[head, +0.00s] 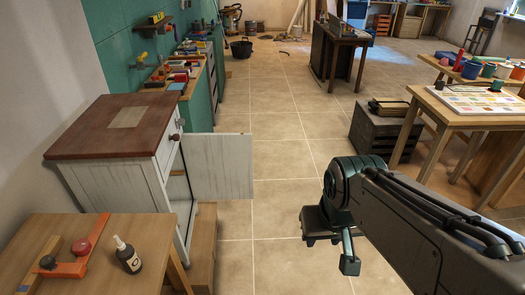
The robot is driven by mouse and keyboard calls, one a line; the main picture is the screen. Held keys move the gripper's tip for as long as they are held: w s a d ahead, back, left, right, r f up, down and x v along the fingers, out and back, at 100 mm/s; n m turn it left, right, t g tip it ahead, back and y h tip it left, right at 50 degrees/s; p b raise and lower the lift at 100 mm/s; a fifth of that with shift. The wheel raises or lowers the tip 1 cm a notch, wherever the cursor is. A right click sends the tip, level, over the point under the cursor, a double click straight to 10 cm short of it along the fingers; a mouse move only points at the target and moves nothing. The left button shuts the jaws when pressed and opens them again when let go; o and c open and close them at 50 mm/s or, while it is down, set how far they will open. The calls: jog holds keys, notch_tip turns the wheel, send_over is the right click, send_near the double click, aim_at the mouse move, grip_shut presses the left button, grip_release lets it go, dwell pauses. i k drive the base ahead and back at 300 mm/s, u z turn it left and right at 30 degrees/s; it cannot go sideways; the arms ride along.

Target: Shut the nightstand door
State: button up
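The nightstand (120,165) is white with a dark reddish-brown top and stands against the left wall. Its white door (222,165) stands wide open, sticking out to the right from the far side of the front. A drawer with a dark round knob (174,137) is above the door opening and looks closed. My gripper (332,250) is at the lower middle right, pointing down over the tiled floor, well apart from the door. Nothing shows between its fingers, and a gap shows between them.
A wooden table (90,255) with a clamp and a dark bottle (128,256) stands in front of the nightstand. A low wooden box (203,250) is beside it. A dark crate (378,130) and a paint table (470,115) are right. Floor between door and gripper is clear.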

aim_at(219, 166)
jog(key=z, duration=0.25)
jog(key=i, duration=4.35)
jog(key=u, duration=4.5)
jog(key=k, duration=0.25)
jog(key=z, duration=0.25)
